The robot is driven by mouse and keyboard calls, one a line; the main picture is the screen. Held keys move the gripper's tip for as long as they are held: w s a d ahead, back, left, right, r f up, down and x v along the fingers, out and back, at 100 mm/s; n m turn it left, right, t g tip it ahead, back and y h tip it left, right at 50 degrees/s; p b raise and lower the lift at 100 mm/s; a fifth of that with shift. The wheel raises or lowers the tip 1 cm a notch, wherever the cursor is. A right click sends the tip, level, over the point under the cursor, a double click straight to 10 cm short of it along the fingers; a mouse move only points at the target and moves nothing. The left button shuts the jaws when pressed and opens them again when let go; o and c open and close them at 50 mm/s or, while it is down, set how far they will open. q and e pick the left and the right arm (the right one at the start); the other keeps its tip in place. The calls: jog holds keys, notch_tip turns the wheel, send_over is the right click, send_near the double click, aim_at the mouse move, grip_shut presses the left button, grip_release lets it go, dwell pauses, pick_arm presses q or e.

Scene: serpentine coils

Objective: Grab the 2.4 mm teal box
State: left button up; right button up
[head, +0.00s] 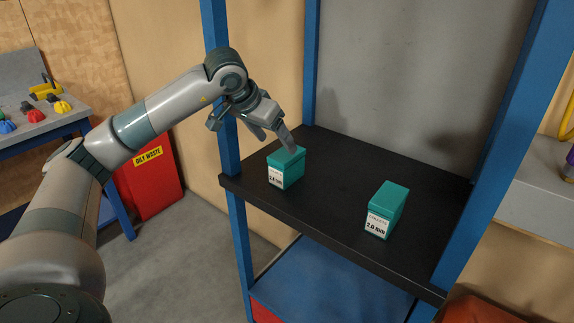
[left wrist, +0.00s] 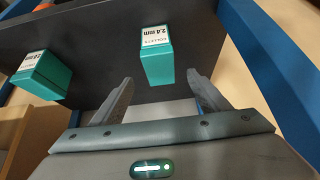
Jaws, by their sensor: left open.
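The 2.4 mm teal box (head: 286,168) stands on the black shelf near its left end in the head view. Its label reads 2.4 mm in the left wrist view (left wrist: 157,62), where the box lies ahead of and between the fingertips. My left gripper (head: 275,138) is open and empty, just behind and above this box. In the left wrist view the gripper (left wrist: 160,88) has its fingers spread on both sides of the box's near end. Whether a finger touches the box I cannot tell. My right gripper is in neither view.
A second teal box (head: 386,208), labelled 2.0 mm, stands to the right on the black shelf (head: 335,205). Blue posts (head: 214,60) frame the shelf. A red oily waste bin (head: 150,180) and a workbench (head: 45,123) stand at the left. The shelf between the boxes is clear.

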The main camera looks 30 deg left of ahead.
aim_at(285, 154)
pick_arm(q)
jog(key=p+x, duration=0.1)
jog(key=x, duration=0.7)
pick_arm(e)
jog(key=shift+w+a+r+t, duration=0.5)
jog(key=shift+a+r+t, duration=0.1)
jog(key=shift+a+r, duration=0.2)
pick_arm(q)
jog(key=shift+w+d+f+p, duration=0.1)
jog(key=shift+w+f+p, duration=0.1)
jog(key=shift+f+p, duration=0.25)
jog(key=shift+w+f+p, duration=0.25)
jog(key=shift+p, duration=0.05)
jog(key=shift+p+x, duration=0.4)
jog(key=shift+x, duration=0.7)
jog(key=shift+w+f, duration=0.4)
jog(key=shift+f, duration=0.2)
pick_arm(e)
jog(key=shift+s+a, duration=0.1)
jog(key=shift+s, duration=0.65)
pick_arm(q)
jog(key=shift+c, duration=0.6)
